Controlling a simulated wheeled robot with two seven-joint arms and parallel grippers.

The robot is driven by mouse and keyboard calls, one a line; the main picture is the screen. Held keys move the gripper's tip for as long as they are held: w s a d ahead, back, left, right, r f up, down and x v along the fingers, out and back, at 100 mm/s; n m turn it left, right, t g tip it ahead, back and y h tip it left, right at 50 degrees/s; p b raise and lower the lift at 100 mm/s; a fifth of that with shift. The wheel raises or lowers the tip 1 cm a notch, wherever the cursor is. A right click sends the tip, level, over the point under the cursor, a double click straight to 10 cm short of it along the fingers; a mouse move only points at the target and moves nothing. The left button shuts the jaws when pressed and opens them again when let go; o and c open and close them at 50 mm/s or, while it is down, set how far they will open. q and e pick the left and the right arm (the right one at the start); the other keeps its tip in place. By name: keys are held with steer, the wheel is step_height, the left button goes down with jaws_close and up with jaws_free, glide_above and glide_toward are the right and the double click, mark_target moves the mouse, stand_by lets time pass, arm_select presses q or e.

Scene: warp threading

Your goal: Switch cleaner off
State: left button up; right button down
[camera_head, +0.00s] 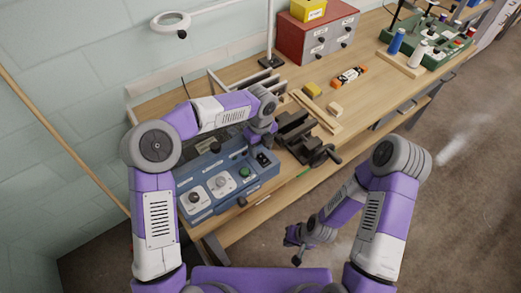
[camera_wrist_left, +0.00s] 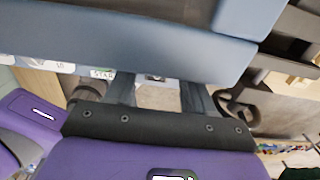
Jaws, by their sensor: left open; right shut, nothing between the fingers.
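A blue machine with a sloped control panel (camera_head: 228,191), which looks like the cleaner, stands at the near left end of the workbench. Its panel has a black knob, a grey dial (camera_head: 221,182), a green button (camera_head: 245,173) and a black switch (camera_head: 263,158) at the right. My left gripper (camera_head: 268,138) is just behind the switch end; contact cannot be told. In the left wrist view its two fingers (camera_wrist_left: 158,92) are apart and empty, with the blue housing (camera_wrist_left: 130,45) close ahead and a partly hidden "START" label beside them. My right gripper (camera_head: 295,252) is shut and empty, low over the floor.
A black vise with a hand wheel (camera_head: 320,155) stands right of the machine. Wooden strips, a yellow block (camera_head: 312,89) and an orange item (camera_head: 349,76) lie beyond. A red drawer box (camera_head: 316,38) and a lamp post stand at the back.

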mark_target(260, 156)
arm_select(q)
steer(key=shift+f, duration=1.5)
